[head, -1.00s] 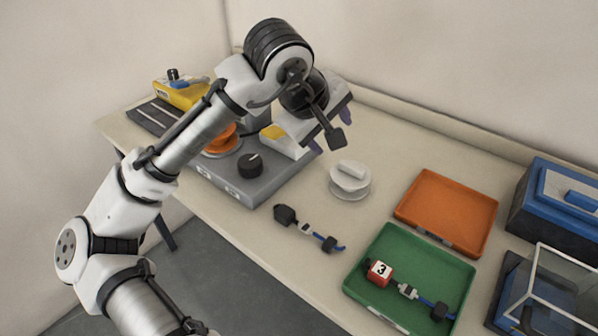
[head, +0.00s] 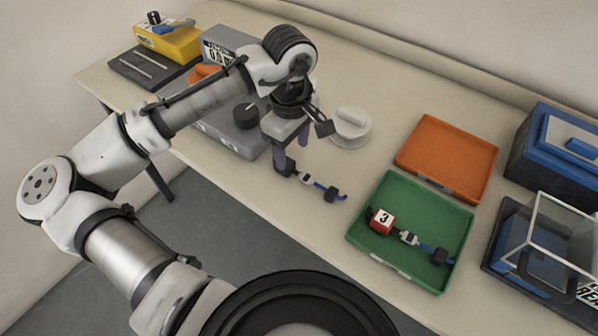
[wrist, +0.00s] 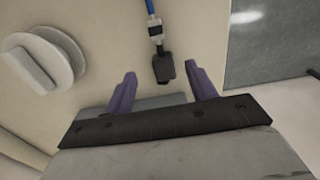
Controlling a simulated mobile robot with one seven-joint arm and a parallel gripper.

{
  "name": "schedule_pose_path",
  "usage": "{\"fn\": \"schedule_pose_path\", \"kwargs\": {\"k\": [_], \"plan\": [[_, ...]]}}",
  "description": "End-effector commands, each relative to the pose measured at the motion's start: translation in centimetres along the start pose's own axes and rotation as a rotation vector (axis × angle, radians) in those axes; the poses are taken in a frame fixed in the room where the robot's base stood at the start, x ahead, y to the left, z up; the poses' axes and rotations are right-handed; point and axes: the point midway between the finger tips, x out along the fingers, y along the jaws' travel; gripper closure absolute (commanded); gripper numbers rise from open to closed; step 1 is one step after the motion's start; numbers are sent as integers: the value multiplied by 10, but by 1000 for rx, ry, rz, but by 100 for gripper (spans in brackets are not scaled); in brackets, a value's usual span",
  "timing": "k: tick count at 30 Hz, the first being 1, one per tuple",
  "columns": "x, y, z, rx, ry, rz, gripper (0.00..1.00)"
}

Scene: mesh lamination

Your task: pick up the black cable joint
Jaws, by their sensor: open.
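The black cable joint (head: 286,168) lies on the beige table near its front edge, at one end of a short blue cable with a grey connector and another dark piece. My gripper (head: 292,157) points down over this black end, its purple fingers apart. In the wrist view the black joint (wrist: 164,69) shows between the two open fingertips (wrist: 160,72), with nothing gripped. In the head view the fingers partly hide the joint, and I cannot tell the exact height gap.
A green tray (head: 362,237) holds a similar cable with a red block marked 3 (head: 381,221). An orange tray (head: 447,150) lies behind it. A white spool (head: 351,127) stands behind the joint, and a grey device (head: 229,138) stands left. Blue boxes (head: 560,150) are at right.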

Motion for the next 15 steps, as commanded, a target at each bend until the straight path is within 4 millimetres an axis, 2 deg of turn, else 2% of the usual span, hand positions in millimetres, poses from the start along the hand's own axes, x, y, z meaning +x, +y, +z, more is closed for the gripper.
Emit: {"fn": "schedule_pose_path", "kwargs": {"k": [9, 15], "plan": [[42, -4, -3, 1, 0, -1, 44], [50, -3, -3, 1, 1, 1, 44]]}}
